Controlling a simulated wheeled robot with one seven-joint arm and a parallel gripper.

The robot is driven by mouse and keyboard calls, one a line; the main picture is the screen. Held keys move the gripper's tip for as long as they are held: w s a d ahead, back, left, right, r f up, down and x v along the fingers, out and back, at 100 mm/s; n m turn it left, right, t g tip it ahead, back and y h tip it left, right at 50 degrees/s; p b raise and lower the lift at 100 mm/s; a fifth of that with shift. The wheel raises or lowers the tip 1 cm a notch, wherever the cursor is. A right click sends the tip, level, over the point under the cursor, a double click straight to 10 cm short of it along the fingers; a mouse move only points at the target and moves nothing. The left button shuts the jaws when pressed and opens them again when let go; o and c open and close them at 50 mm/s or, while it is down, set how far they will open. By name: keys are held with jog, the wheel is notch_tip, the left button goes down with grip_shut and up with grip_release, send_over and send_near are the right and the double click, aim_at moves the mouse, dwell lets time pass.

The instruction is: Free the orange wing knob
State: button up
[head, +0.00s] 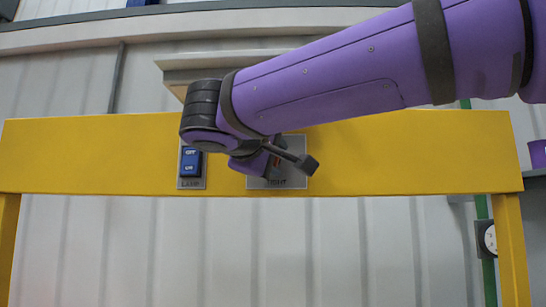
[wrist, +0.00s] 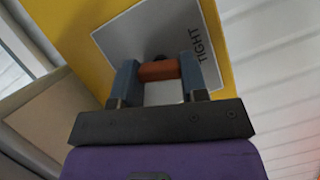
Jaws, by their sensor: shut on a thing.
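The orange wing knob (wrist: 158,71) sits on a grey plate (wrist: 140,36) marked TIGHT, fixed to a yellow beam. In the wrist view, my gripper (wrist: 159,77) is shut on the knob, with one blue-grey finger against each end of it. A dark round part shows just behind the knob, at the plate. In the head view the grey plate (head: 297,182) is partly covered by my gripper and wrist, and the knob is mostly hidden there.
The yellow beam (head: 420,150) spans the head view on two yellow posts. A blue rocker switch (head: 191,161) marked LAMP is just left of the knob's plate. A round gauge (head: 490,239) hangs by a green post at right. Below the beam is open room before a pale wall.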

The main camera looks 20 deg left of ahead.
jog(key=shift+f+n, duration=0.1)
jog(key=shift+n, duration=0.3)
dwell(0.3)
jog(key=o, duration=0.9)
jog(key=shift+s, duration=0.1)
jog(key=s, duration=0.3)
jog(key=s+a, duration=0.1)
jog(key=s, duration=0.6)
jog(key=shift+s+a+r, duration=0.25)
jog(key=shift+a+r, duration=0.05)
jog(key=shift+r, duration=0.05)
